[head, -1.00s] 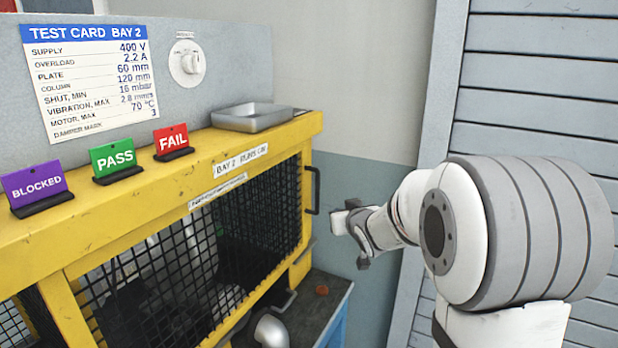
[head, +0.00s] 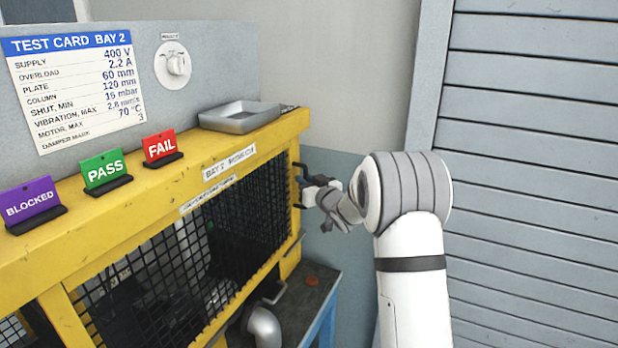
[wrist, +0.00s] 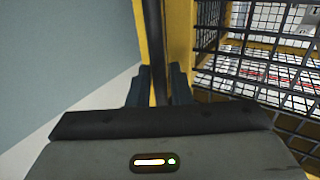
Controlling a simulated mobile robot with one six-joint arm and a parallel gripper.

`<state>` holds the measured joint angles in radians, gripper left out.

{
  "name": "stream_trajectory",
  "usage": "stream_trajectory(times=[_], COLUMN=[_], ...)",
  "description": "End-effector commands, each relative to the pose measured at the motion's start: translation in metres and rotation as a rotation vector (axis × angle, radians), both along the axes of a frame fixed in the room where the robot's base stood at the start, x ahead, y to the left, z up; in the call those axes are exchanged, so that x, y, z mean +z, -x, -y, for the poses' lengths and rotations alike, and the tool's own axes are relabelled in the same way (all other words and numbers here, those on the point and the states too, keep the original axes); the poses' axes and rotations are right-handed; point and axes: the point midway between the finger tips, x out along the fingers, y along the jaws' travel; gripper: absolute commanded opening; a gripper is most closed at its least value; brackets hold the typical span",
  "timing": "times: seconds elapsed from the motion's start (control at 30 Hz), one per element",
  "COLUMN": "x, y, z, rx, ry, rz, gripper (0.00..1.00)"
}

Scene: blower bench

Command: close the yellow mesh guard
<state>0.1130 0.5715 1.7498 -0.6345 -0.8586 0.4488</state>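The yellow mesh guard (head: 262,200), black wire in a yellow frame, shows at the front of the yellow bench housing. I cannot tell from here how far open it stands. A black upright handle (wrist: 153,30) is at its right end, partly hidden by my gripper in the head view. My gripper (head: 312,190) is at this handle. In the wrist view my gripper's fingers (wrist: 160,88) are close together on either side of the handle bar, with little or no gap. The guard's mesh (wrist: 258,75) and yellow frame show just right of them.
Purple (head: 33,203), green (head: 104,170) and red (head: 160,148) signs stand on the yellow top beam (head: 120,215), with a grey tray (head: 240,115) at its far end. A grey pipe elbow (head: 264,326) is below the guard. A slatted grey panel (head: 540,190) is on the right.

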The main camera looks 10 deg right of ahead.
Motion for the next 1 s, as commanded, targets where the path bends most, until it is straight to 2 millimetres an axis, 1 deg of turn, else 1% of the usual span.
stream_trajectory(times=[0.1, 0.3, 0.53, 0.87, 0.9, 1.0], x=[0.000, 0.000, 0.000, 0.000, 0.000, -0.001], y=[-0.004, -0.004, -0.003, -0.003, -0.003, -0.003], z=[-0.002, -0.002, -0.002, -0.003, 0.012, 0.000], rx=[0.000, 0.000, 0.000, 0.001, -0.003, 0.001], ry=[0.001, 0.001, 0.001, 0.000, 0.002, 0.000], rz=[0.001, 0.000, 0.000, 0.000, 0.000, -0.001], gripper=[0.18, 0.18, 0.00, 0.00, 0.00, 0.00])
